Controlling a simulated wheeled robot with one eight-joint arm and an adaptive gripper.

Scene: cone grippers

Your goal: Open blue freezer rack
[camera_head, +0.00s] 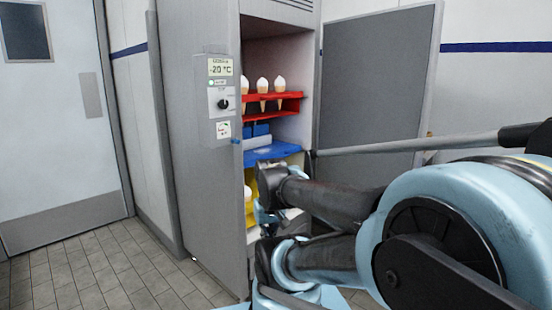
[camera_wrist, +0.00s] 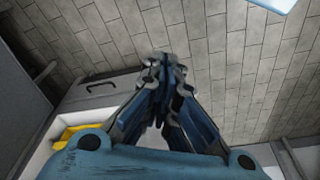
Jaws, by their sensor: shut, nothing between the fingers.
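The blue freezer rack (camera_head: 270,151) sits in the open freezer (camera_head: 210,190), below a red rack (camera_head: 272,104) and above a yellow one. Blue boxes (camera_head: 256,131) show just above the blue rack. My arm hides the right part of the lower freezer in the head view. My gripper (camera_wrist: 162,60) is shut and empty in the wrist view, with tiled floor behind its fingertips. In the head view my gripper is low in front of the freezer, mostly hidden by my own arm. It appears below the blue rack; I cannot tell the exact distance.
White-topped cones (camera_head: 262,84) stand in the red rack. The yellow rack (camera_head: 251,192) is low in the freezer and also shows in the wrist view (camera_wrist: 66,136). The freezer door (camera_head: 372,95) stands open at the right. Tiled floor (camera_head: 100,270) is free at the left.

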